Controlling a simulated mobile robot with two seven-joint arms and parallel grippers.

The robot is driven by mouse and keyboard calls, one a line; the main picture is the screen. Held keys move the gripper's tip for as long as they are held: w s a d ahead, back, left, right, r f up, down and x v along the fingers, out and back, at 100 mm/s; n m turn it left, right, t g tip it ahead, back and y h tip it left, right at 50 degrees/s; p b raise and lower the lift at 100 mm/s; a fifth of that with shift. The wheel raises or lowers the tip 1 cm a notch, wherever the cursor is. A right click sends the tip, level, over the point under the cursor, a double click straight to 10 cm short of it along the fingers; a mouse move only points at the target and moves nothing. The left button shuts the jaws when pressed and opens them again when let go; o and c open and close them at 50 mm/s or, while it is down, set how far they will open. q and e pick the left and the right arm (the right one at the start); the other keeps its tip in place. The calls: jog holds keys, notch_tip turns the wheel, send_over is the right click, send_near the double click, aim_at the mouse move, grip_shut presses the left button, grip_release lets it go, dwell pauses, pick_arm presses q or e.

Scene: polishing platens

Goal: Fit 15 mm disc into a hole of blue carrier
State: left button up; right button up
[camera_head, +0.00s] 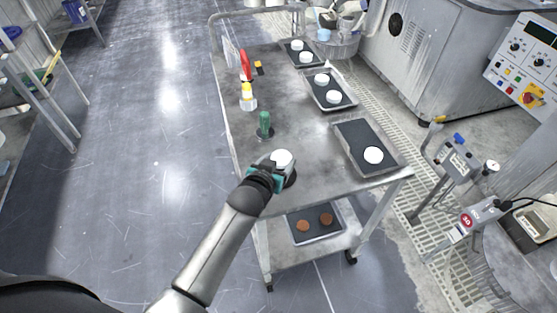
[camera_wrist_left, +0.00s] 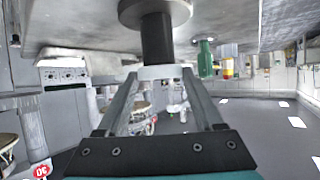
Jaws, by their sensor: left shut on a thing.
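My left gripper (camera_head: 268,170) is at the near left corner of the grey metal cart. It is shut on a white disc (camera_head: 281,157), seen from its edge in the left wrist view (camera_wrist_left: 157,72) between the fingertips (camera_wrist_left: 158,75). A dark post (camera_wrist_left: 157,40) with a round base stands against the disc in that upside-down view; whether they touch is unclear. I cannot make out a blue carrier with holes on the cart. My right gripper is not in view.
A lower tray (camera_head: 315,231) holds two brown discs.

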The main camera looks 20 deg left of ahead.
pick_arm(q)
jog(key=shift+f, duration=0.1)
jog(key=o, duration=1.4)
jog(key=p+v, duration=0.3)
jog(key=v, duration=1.2)
jog(key=shift+s, duration=0.1)
